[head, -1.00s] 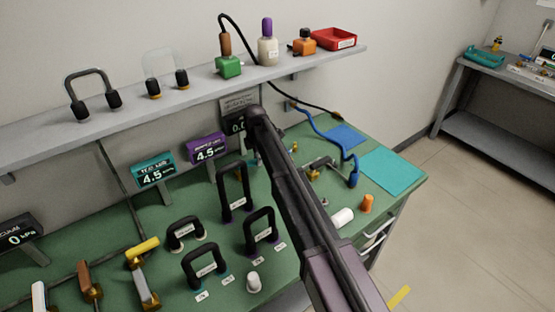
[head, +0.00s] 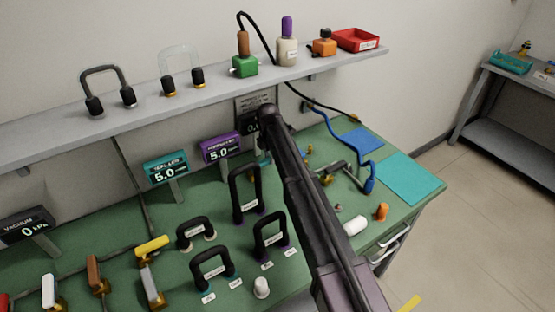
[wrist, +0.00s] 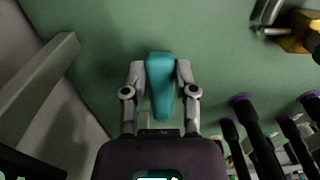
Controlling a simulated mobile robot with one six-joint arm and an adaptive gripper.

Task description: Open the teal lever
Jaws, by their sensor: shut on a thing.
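The teal lever (wrist: 160,88) shows in the wrist view as a tapered teal handle above the green bench top. My gripper (wrist: 160,68) is shut on it, with one grey finger against each side. In the head view my arm covers this spot, so neither the teal lever nor the gripper fingers can be made out there. The lever's base and valve are hidden in both views.
Black looped tubes (head: 243,190) stand on the green bench near my arm. A teal display (head: 166,168) and a purple display (head: 221,148) both read 5.0. Yellow (head: 152,249), brown and white levers stand at left. A shelf (head: 205,95) runs above.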

